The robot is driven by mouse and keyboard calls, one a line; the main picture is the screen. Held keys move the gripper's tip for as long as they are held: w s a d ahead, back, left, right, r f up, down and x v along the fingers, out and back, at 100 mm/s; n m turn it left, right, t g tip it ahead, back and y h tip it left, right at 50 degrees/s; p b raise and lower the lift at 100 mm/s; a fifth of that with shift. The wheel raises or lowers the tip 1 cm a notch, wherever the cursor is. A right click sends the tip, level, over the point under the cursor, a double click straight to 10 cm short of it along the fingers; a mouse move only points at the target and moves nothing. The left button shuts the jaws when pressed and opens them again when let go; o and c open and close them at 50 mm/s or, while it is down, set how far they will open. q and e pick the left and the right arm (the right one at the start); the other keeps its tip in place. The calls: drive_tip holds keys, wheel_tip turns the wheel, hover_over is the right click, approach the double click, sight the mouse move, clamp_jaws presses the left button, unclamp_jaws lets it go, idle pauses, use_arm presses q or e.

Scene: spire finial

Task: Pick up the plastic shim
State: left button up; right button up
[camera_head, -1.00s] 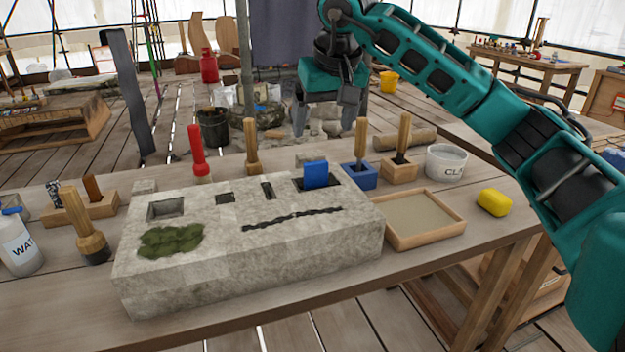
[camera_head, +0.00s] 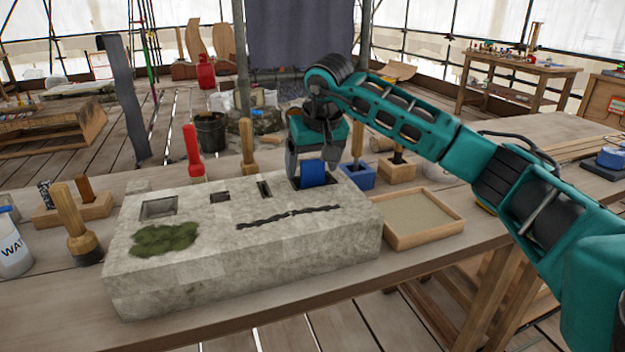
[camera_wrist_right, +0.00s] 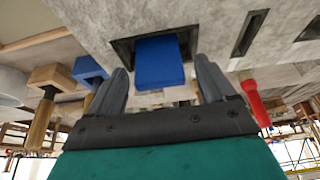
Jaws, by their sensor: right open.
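The plastic shim (camera_head: 313,174) is a blue block standing in a dark rectangular socket at the back right of the stone block (camera_head: 240,255). In the right wrist view the shim (camera_wrist_right: 160,62) shows between the two fingers, its upper part clear of the socket. My right gripper (camera_head: 314,160) is open, with one finger on each side of the shim. The same gripper (camera_wrist_right: 161,68) shows gaps between both fingers and the shim. The socket's depth is hidden. My left gripper is not in view.
Close behind the socket stand a blue holder (camera_head: 358,177) and a wooden holder (camera_head: 397,170) with handled tools. A sand tray (camera_head: 420,215) lies to the right. A red-handled tool (camera_head: 193,150) and a wooden-handled tool (camera_head: 248,150) stand behind the stone.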

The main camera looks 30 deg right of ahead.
drive_tip(key=c, duration=1.1)
drive_tip(key=shift+r, duration=0.2)
